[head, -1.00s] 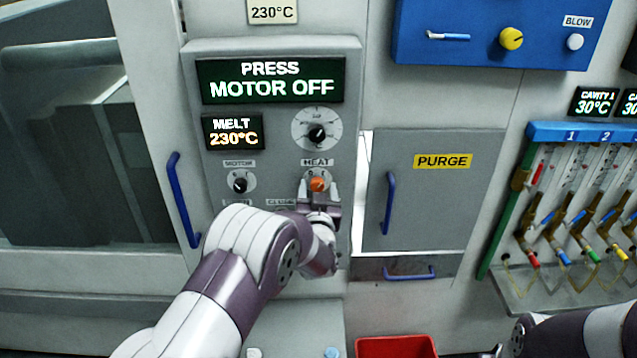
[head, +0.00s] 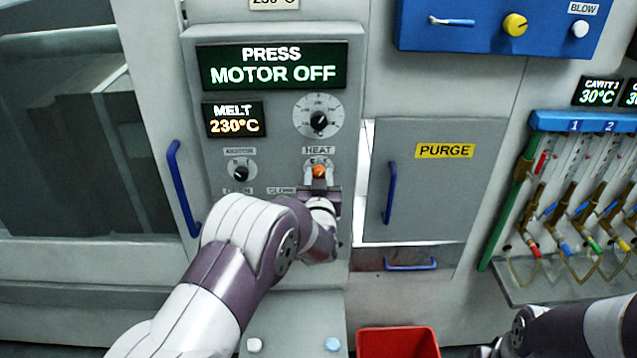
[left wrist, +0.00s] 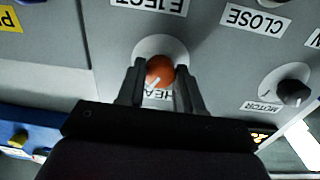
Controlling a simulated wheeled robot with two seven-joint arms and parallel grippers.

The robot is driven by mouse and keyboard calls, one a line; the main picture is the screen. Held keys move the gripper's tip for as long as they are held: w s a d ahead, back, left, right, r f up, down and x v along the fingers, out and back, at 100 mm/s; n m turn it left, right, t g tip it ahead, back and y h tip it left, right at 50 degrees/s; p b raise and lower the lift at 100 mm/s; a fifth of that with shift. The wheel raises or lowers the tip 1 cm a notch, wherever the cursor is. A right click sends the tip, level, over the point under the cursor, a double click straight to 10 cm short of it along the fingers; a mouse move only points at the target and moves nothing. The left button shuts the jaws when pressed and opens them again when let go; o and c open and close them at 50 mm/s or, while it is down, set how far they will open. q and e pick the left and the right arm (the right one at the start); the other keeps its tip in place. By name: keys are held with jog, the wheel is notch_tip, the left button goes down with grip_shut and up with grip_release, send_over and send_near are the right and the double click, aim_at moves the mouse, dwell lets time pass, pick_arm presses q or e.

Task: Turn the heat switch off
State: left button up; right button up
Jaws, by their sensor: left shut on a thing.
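The heat switch (head: 319,171) is a round orange knob on a white dial under the HEAT label on the grey control panel. My left gripper (head: 319,174) is at the knob, with its fingers shut on it from both sides. In the left wrist view the orange knob (left wrist: 160,68) sits between the two dark fingertips, and its white pointer line slants to the lower left. The fingers partly cover the dial and the HEAT label there. My right arm shows at the lower right, but its gripper is not visible.
The black motor knob (head: 241,173) is left of the heat switch, and a larger black dial knob (head: 319,121) is above it. Displays read PRESS MOTOR OFF and MELT 230°C. A purge door with a blue handle (head: 390,192) is to the right. A red bin (head: 397,343) is below.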

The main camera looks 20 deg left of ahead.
pick_arm(q)
jog(key=shift+f+n+b, duration=0.15)
jog(key=shift+n+b, duration=6.45)
jog(key=shift+b, duration=3)
jog(key=shift+y, duration=0.3)
jog(key=o, duration=1)
jog(key=shift+o, duration=0.2)
jog(key=shift+s+d, duration=0.15)
jog(key=shift+s, duration=0.15)
jog(key=b+v, duration=0.2)
jog(key=v, duration=1)
jog(key=shift+b, duration=0.3)
